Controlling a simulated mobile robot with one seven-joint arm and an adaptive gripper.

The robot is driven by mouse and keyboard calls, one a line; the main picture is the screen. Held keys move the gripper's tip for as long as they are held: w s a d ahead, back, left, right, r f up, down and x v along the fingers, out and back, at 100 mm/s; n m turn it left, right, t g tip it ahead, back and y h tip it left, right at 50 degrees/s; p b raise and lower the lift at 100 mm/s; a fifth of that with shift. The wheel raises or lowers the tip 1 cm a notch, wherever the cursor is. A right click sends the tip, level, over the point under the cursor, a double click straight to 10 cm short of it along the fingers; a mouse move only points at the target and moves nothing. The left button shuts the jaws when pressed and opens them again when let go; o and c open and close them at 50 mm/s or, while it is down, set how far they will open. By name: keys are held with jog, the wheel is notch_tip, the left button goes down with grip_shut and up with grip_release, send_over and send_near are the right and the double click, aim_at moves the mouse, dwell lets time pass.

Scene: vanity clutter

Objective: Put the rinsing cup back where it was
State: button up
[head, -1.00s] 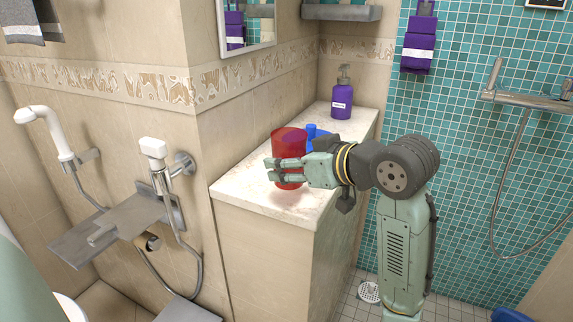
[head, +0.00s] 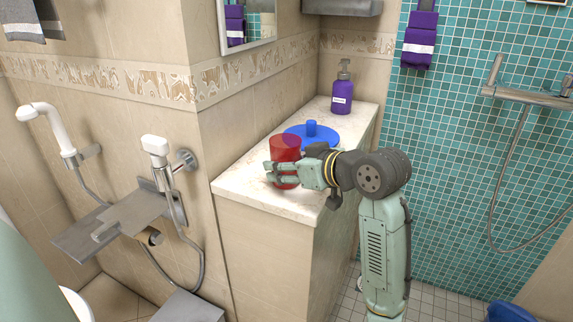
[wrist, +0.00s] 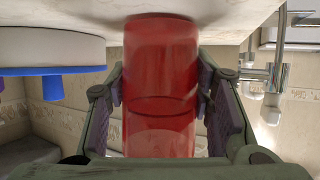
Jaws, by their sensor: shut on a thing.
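The rinsing cup is a translucent red cylinder (head: 285,147), upright near the front left part of the pale countertop (head: 243,184). My gripper (head: 273,172) is shut around its lower half. The wrist view, which looks upside down, shows the red cup (wrist: 160,60) between both finger pads, its base end close to the counter surface. I cannot tell for sure whether the base touches the counter. The fingers hide part of the cup's lower side.
A blue lid with a knob (head: 324,135) sits behind the cup, on a white round body (wrist: 50,48) in the wrist view. A purple pump bottle (head: 342,93) stands at the back. The counter's left part is clear. Wall fixtures (head: 125,215) hang to the left.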

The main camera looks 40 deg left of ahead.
jog(key=o, duration=1.2)
jog(key=shift+f, duration=0.1)
